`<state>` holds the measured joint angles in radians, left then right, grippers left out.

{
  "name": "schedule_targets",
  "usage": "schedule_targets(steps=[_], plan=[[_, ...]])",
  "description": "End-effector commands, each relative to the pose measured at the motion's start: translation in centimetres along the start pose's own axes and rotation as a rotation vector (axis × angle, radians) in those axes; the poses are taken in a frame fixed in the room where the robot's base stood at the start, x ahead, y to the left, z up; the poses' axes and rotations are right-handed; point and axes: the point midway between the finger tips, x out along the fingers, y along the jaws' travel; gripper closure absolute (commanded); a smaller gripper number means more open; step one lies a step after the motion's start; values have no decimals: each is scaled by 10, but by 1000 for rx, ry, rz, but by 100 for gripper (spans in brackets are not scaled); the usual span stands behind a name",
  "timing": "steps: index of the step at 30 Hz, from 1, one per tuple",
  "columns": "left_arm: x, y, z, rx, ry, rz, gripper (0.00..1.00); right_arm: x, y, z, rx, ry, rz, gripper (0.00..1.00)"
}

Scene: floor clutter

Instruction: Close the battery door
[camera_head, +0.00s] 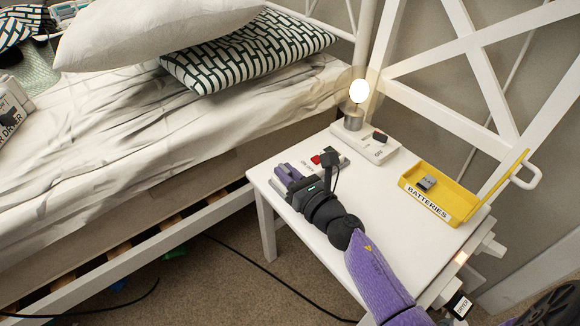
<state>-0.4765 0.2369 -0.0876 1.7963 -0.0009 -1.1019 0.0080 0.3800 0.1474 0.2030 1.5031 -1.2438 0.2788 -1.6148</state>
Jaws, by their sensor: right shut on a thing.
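A yellow tray marked BATTERIES (437,207) stands on the right of the table. Its yellow flap (513,172) stands raised at the right end. A small grey block (426,184) lies inside the tray. My left gripper is not in view.
A lit lamp (354,118) stands on a white base with a dark switch (379,138) at the table's back. The white table (390,190) has free room in the middle. A bed (130,140) is on the left, a white frame (450,70) behind.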

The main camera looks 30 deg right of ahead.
Motion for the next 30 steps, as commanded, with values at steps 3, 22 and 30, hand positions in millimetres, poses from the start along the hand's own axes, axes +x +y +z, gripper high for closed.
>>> schedule_targets(steps=[3,22,30], plan=[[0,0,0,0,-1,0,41,0,1,-4,-56,0,0,100],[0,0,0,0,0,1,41,0,2,-8,-133,0,0,47],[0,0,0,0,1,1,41,0,1,-8,-132,0,0,47]])
